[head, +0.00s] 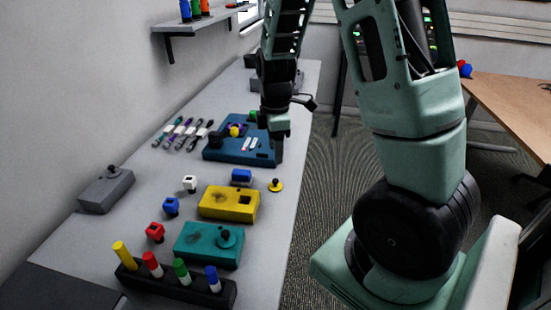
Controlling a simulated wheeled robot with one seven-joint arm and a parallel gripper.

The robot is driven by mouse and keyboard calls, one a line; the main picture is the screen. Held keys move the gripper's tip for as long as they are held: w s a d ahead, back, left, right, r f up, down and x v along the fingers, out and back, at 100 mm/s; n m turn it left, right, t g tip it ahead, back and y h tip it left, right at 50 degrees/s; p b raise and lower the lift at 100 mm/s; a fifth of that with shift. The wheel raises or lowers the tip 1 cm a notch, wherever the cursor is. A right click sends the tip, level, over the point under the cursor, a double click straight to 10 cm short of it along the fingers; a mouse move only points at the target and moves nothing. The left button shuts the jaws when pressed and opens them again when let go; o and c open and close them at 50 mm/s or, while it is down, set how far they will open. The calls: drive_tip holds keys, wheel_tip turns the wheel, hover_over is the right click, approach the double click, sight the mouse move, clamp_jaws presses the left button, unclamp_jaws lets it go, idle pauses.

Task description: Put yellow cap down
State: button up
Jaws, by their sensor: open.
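A small yellow disc with a black knob, which looks like the yellow cap (276,187), rests on the grey table near its right edge. It stands just right of the yellow box (230,205), which has a dark square opening in its top. My gripper (279,155) points down above and behind the cap, beside the right end of a blue box (228,152). The gripper is open and apart from the cap. Its far finger is hard to see.
A teal box (208,246) with a round knob and a black rack (170,285) of coloured pegs are nearer. White, blue and red cubes stand left.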

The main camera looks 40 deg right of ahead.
drive_tip(key=s+a+r+m+y, duration=0.1)
drive_tip(key=s+a+r, duration=0.1)
drive_tip(key=a, duration=0.8)
drive_tip(key=s+a+r, duration=0.3)
drive_tip(key=a, duration=0.6)
drive_tip(key=s+a+r+m, duration=0.2)
drive_tip(key=s+a, duration=0.9)
drive_tip(key=s, duration=0.3)
drive_tip(key=shift+m, duration=0.3)
drive_tip(key=shift+d, duration=0.1)
